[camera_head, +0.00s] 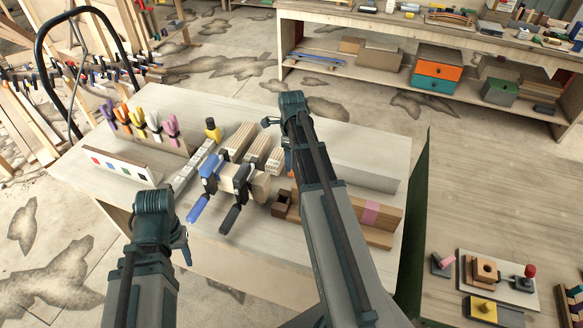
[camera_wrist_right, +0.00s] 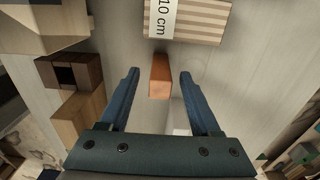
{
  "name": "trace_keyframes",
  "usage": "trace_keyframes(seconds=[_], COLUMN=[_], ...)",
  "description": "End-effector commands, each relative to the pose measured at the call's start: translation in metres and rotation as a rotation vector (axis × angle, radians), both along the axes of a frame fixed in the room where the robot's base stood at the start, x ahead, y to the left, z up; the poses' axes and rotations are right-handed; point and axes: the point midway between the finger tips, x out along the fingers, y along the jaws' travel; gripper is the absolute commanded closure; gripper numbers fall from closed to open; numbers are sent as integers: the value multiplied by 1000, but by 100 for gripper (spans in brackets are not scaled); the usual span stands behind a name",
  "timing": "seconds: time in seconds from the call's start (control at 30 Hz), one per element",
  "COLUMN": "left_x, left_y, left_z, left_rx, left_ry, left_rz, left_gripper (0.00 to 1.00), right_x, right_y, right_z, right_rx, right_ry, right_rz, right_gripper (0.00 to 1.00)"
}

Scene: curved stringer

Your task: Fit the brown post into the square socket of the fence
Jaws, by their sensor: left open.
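In the right wrist view, the brown post (camera_wrist_right: 160,75), a short orange-brown block, stands between the two fingertips of my right gripper (camera_wrist_right: 159,77), which is open with a gap on each side. The dark brown end block with the square socket (camera_wrist_right: 75,72) is left of the gripper. In the head view this socket block (camera_head: 281,205) is at the left end of the wooden fence (camera_head: 387,217), which has a pink band. Only a bit of the post (camera_head: 291,173) shows beside my right arm, which hides the right gripper there.
A striped wooden block marked 10 cm (camera_wrist_right: 188,20) lies just beyond the post. Clamps with blue and black handles (camera_head: 222,190) stand left of the socket block. A rack with coloured clamps (camera_head: 150,125) is at the back left. The table's front left is clear.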

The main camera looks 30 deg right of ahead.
Motion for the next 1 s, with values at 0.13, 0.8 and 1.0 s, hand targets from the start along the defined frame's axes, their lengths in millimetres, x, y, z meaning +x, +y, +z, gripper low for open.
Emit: trace_keyframes(seconds=[0.13, 0.8, 1.0], left_x=[0, 0, 0], left_y=[0, 0, 0], left_z=[0, 3, 18], left_rx=[0, 0, 0], left_ry=[0, 0, 0], left_rz=[0, 0, -1], left_gripper=[50, 50, 50], right_x=[0, 0, 0], right_y=[0, 0, 0], right_z=[0, 3, 18], right_rx=[0, 0, 0], right_ry=[0, 0, 0], right_rz=[0, 0, 0], right_gripper=[64, 100, 100])
